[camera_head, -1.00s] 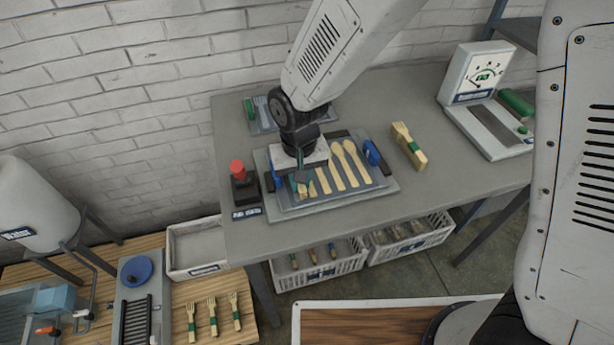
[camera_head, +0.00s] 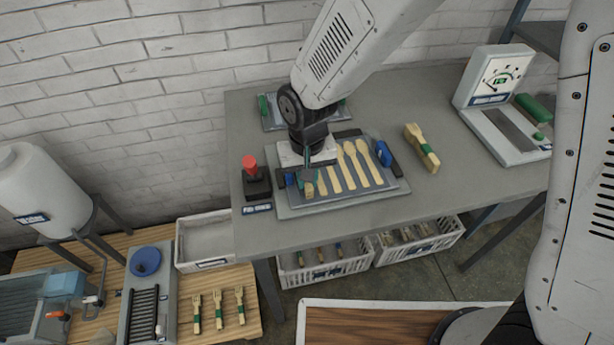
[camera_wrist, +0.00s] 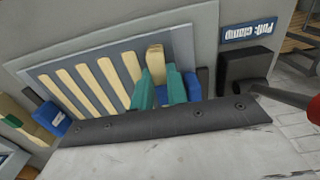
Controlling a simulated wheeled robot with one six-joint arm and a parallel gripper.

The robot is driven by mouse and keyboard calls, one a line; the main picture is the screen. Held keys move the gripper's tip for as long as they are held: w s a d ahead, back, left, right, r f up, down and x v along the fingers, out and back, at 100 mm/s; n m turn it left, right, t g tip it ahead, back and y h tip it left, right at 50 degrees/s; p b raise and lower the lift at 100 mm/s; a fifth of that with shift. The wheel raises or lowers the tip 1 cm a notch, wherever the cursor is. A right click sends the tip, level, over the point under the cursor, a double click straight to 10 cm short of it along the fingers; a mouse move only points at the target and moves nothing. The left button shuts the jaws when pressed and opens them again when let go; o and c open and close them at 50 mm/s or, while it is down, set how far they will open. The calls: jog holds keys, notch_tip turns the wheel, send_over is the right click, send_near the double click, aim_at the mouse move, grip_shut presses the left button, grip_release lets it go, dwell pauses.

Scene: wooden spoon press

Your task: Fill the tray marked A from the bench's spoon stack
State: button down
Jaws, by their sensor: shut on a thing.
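My gripper (camera_head: 309,178) is at the left end of the flat grey press plate (camera_head: 335,203) on the bench. In the wrist view its green fingers (camera_wrist: 160,88) are shut on a pale wooden piece (camera_wrist: 155,58), low over the plate. Its lower part is hidden between the fingers. Several pale wooden spoons (camera_head: 369,160) lie side by side on the plate to its right; they show as strips in the wrist view (camera_wrist: 90,88). I cannot read an A on any tray.
A red-knobbed clamp (camera_head: 252,174) stands left of the plate. A gauge instrument (camera_head: 495,90) stands at the bench's right. An empty white bin (camera_head: 205,240) sits lower left. White crates (camera_head: 320,268) holding utensils are under the bench. A tray (camera_head: 268,120) lies behind my arm.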

jog(key=shift+r, duration=2.5)
